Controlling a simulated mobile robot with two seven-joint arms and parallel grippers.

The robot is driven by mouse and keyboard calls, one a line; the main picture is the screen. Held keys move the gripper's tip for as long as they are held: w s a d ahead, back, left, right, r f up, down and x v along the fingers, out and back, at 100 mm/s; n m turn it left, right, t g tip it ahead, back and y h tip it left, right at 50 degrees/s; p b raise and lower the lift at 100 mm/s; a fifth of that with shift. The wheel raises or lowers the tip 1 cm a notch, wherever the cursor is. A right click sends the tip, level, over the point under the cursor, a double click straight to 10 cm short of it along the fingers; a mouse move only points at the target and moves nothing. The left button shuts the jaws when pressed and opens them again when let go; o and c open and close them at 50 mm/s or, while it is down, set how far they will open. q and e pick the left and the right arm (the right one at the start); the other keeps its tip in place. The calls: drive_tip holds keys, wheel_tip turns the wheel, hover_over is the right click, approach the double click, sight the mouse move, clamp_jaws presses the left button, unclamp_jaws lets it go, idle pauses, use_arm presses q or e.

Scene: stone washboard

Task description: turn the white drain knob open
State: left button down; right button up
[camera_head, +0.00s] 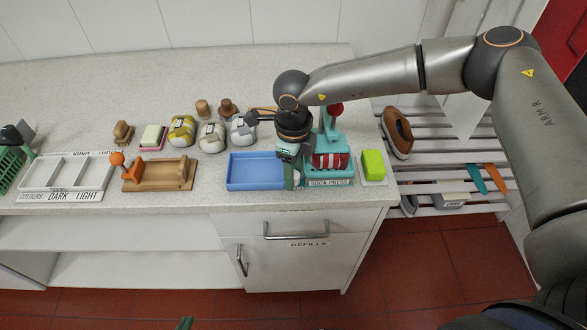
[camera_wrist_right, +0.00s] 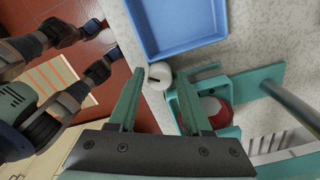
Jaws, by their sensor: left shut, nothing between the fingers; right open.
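The white drain knob (camera_wrist_right: 159,75) is a small pale cylinder with a dark slot mark, at the counter's front edge beside the blue tray in the right wrist view. My right gripper (camera_wrist_right: 160,65) is open, with its green fingers on either side of the knob in that view; contact cannot be told. In the head view my right gripper (camera_head: 291,182) points down between the blue tray and the teal sock press, and it hides the knob. My left gripper (camera_head: 185,323) shows only a green tip at the bottom edge, shut and away from the counter.
The blue tray (camera_head: 255,158) lies left of my right gripper. The teal sock press (camera_head: 331,182) with red-striped cloth stands close on its right. A green sponge (camera_head: 373,164) is beyond it. Bundled socks (camera_head: 212,139) and a wooden board (camera_head: 150,185) are further left.

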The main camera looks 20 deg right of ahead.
drive_tip(key=shift+f, duration=0.15)
drive_tip(key=shift+c, duration=0.2)
clamp_jaws()
